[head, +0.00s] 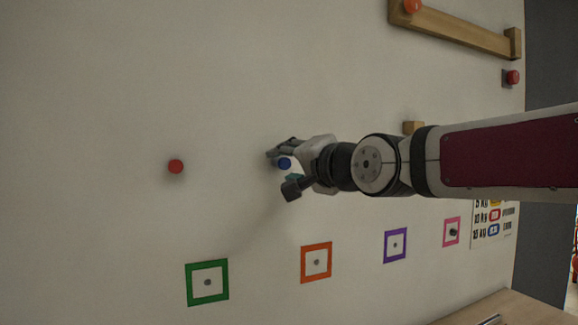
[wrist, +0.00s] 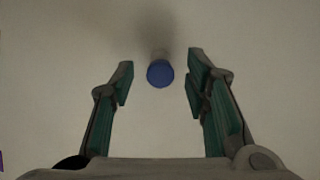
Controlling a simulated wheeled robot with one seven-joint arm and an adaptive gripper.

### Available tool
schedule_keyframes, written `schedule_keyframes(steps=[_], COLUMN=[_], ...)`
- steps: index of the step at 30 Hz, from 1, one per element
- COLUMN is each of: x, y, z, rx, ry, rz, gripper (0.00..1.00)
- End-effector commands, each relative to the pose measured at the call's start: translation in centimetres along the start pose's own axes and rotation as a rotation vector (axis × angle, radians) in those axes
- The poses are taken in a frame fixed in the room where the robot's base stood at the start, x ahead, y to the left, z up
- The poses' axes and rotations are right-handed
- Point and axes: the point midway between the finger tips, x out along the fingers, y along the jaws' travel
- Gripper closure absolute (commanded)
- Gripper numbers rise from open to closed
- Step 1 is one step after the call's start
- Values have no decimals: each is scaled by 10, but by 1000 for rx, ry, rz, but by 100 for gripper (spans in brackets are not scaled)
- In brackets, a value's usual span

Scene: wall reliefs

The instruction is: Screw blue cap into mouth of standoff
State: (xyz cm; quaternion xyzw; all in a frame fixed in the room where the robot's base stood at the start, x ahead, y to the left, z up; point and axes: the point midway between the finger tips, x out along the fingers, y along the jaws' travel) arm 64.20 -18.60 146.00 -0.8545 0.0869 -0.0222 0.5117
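The blue cap (head: 284,164) is a small round knob that stands out from the pale wall. It also shows in the wrist view (wrist: 160,74), face toward me, with a short pale stub and a dark shadow behind it. My gripper (head: 280,173) is open, with its fingers on either side of the blue cap. In the wrist view my gripper (wrist: 161,62) shows a gap between each finger and the cap, so neither seems to touch it. I cannot tell whether the stub behind the cap is the standoff, and its mouth is hidden.
A red cap (head: 176,166) stands on the wall to the left. A wooden ledge (head: 465,31) and red button (head: 512,77) lie upper right.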

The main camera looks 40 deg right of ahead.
Motion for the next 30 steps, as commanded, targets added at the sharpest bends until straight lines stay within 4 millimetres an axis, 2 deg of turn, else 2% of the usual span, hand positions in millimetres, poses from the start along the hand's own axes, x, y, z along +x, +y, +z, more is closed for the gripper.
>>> schedule_keyframes(steps=[7, 11, 14, 24, 30], x=[-1, -9, -22, -87, -112], y=[0, 0, 0, 0, 0], z=[0, -1, -2, -1, -1], rx=[0, 1, 2, 1, 2], ry=[0, 2, 3, 4, 2], rz=[0, -1, -2, -3, -2], gripper=[57, 57, 57, 57, 57])
